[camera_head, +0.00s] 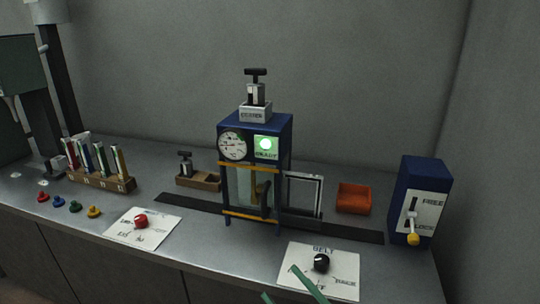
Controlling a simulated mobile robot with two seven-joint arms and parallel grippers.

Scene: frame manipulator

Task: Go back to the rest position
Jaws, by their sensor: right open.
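My right gripper (279,283) shows only as two green fingers at the bottom edge. They are spread apart with nothing visible between them. One finger overlaps the white BELT card (336,286) just left of its black knob (321,262); I cannot tell whether it touches. The rest of this gripper is below the picture. My left gripper is not in view.
A blue machine (276,131) with a lit green READY lamp stands mid-bench over a dark belt (345,228). The blue FREE/LOCK box (423,178) is at right. An orange tray (354,199), red-knob card (160,236) and slotted rack (100,182) also occupy the bench.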

